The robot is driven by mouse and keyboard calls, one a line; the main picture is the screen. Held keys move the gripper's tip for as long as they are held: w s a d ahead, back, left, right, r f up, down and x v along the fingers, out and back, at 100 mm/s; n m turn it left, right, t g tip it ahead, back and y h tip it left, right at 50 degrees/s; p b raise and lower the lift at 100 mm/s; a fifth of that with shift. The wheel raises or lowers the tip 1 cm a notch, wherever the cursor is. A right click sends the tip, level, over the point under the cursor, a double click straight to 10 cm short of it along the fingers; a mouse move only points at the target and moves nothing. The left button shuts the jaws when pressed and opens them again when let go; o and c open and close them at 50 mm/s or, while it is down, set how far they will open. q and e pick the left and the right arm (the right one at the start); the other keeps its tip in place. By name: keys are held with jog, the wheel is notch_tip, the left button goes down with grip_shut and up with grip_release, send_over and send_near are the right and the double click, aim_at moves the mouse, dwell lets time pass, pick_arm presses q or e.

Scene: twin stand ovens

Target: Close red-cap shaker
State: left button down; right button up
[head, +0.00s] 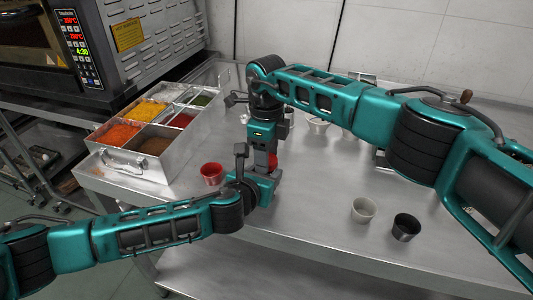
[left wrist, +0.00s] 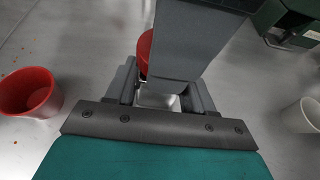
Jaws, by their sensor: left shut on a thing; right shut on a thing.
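The red-cap shaker stands between my two grippers over the table. Its red cap (head: 273,160) shows as a small red patch in the head view and as a red disc (left wrist: 145,50) in the left wrist view. My right gripper (head: 266,158) comes down from above and is shut on the red cap; its finger hides much of it. My left gripper (head: 265,180) is shut on the shaker's pale body (left wrist: 160,101), just below the cap. Most of the body is hidden by the grippers. I cannot tell whether cap and body touch.
A red cup (head: 211,174) stands left of the grippers, also in the left wrist view (left wrist: 28,92). A metal spice tray (head: 160,170) is at left. An oven (head: 75,45) stands behind.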

jog(key=shift+m, duration=0.7)
jog(key=o, duration=1.2)
jog(key=shift+o, duration=0.2)
notch_tip(320, 180, up, 12)
pick_arm(q)
jog(key=shift+c, duration=1.6)
grip_release()
